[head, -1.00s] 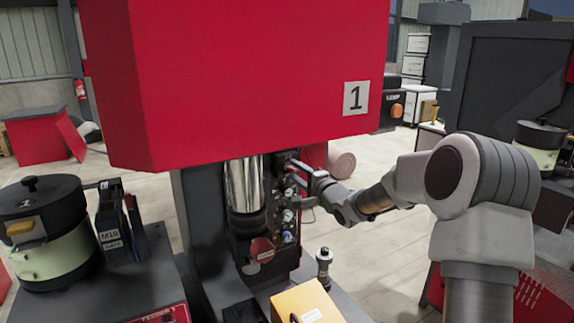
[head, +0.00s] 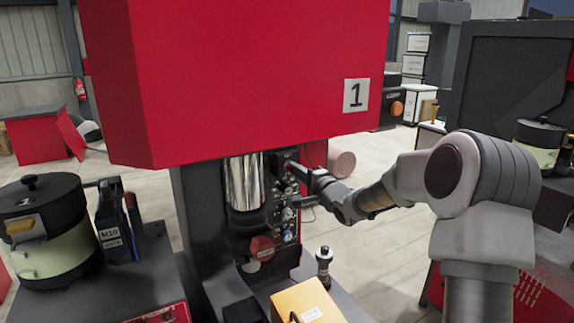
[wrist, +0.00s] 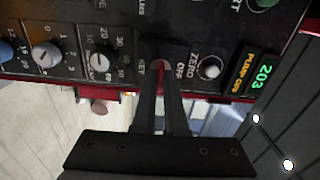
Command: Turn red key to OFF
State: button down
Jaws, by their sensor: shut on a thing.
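The red key (wrist: 161,66) sits in the control panel (wrist: 120,35), with the words KEY and OFF printed on either side of it in the wrist view. My gripper (wrist: 160,80) is shut on the red key, its two fingers close together around it. The fingers hide much of the key, and its exact angle is hard to tell. In the head view my gripper (head: 292,168) reaches the upper part of the panel (head: 284,215) from the right, under the red machine housing (head: 250,70).
Beside the key are a ZERO knob (wrist: 209,69), a numbered dial (wrist: 101,61) and a green display (wrist: 262,75). A shiny cylinder (head: 244,182) stands left of the panel. A yellow box (head: 308,303) lies below. Open floor (head: 375,160) is to the right.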

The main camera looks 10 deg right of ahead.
jog(key=shift+n+b, duration=1.7)
jog(key=shift+n, duration=0.7)
jog(key=shift+f, duration=0.1)
jog(key=n+b, duration=0.3)
jog(key=n, duration=0.2)
jog(key=shift+b, duration=0.3)
